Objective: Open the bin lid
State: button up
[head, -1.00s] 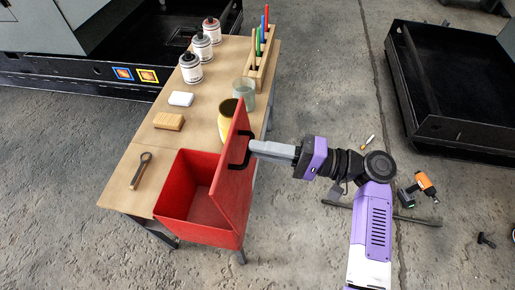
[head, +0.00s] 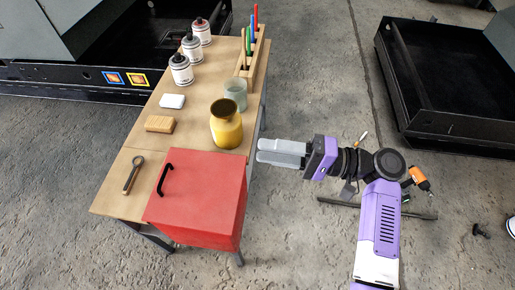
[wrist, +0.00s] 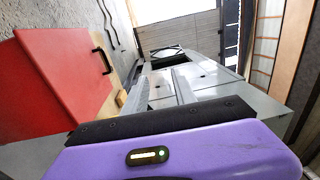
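The red bin (head: 205,235) stands at the near end of the wooden table. Its red lid (head: 208,185) lies flat and shut over the top, and the inside is hidden. The black handle (head: 166,180) is on the lid's left side. In the wrist view, the lid (wrist: 60,70) and handle (wrist: 102,60) show at the left. My gripper (head: 260,152) is to the right of the bin, apart from lid and handle. Its two grey fingers are spread with nothing between them in the wrist view (wrist: 158,85).
A yellow vase (head: 227,132) and a glass jar (head: 236,93) stand behind the bin. A wrench (head: 133,174), a wooden block (head: 160,124), a white block (head: 172,101) and paint cans (head: 181,70) are on the table (head: 150,142).

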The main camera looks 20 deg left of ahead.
jog(key=shift+b+v, duration=0.3)
jog(key=shift+v, duration=1.9)
